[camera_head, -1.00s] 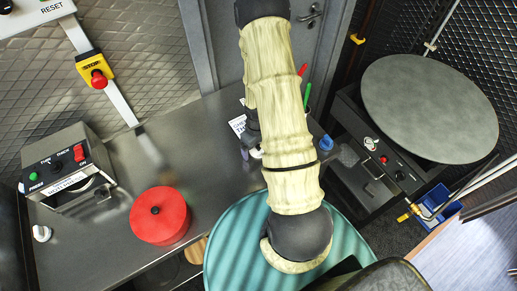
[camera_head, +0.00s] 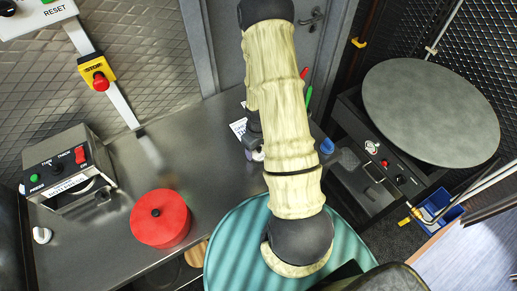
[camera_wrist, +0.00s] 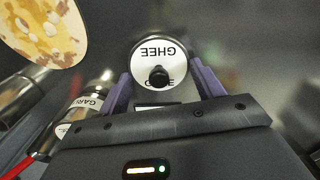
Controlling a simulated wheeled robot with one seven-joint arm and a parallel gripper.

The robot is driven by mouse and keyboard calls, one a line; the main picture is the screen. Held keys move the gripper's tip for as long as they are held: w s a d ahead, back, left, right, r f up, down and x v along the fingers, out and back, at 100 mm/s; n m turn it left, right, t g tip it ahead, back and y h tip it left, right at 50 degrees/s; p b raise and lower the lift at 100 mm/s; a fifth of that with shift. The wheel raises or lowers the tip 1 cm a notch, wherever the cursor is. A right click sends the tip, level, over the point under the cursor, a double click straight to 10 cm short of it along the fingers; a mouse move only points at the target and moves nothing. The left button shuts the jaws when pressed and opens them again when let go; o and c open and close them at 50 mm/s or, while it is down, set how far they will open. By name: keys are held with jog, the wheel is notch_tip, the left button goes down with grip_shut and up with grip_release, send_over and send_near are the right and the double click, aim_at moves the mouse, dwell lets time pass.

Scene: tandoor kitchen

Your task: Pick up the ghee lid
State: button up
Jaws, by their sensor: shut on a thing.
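The ghee lid (camera_wrist: 165,52) is a round white disc lettered GHEE, with a black knob and a dark rim, at the upper middle of the wrist view. My gripper (camera_wrist: 160,82) has its two purple fingers on either side of the lid, shut on it. Whether the lid is clear of a container below cannot be told. In the head view my own arm hides most of the gripper and the lid.
A container labelled GARL (camera_wrist: 88,106) stands close left of the gripper. A browned flatbread (camera_wrist: 45,25) shows beyond it. A red lidded pot (camera_head: 160,225) and a control box (camera_head: 65,165) stand on the steel counter (camera_head: 185,135). A round griddle (camera_head: 430,110) is at right.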

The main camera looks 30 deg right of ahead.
notch_tip(320, 180, up, 10)
jog(key=shift+f+b, duration=0.25)
jog(key=shift+b, duration=0.25)
dwell(0.5)
